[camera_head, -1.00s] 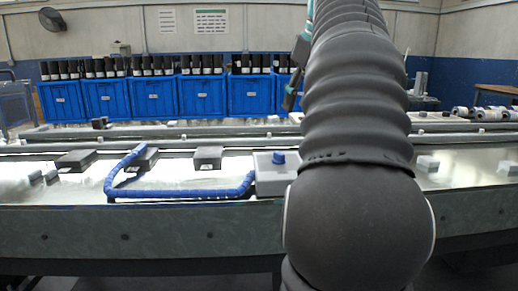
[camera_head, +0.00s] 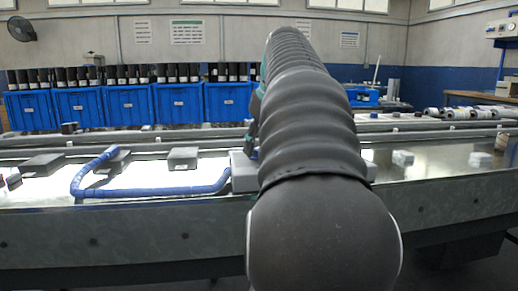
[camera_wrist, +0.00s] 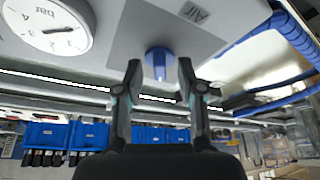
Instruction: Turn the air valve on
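The air valve is a blue knob (camera_wrist: 160,62) on a light grey panel (camera_wrist: 140,28) marked "Air" in the wrist view. A raised grip bar on the knob points toward my gripper. My gripper (camera_wrist: 159,72) is open, with its two dark fingertips on either side of the knob. A gap shows on each side, and I cannot tell how deep the fingertips reach. In the head view the grey box (camera_head: 241,178) stands at the conveyor's near edge, and my arm hides most of its right side.
A round pressure gauge (camera_wrist: 46,27) marked "bar" sits beside the knob. A blue hose (camera_head: 150,192) runs along the conveyor left of the box. Dark blocks (camera_head: 184,158) lie on the bright belt. Blue crates (camera_head: 128,106) with dark cylinders stand behind.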

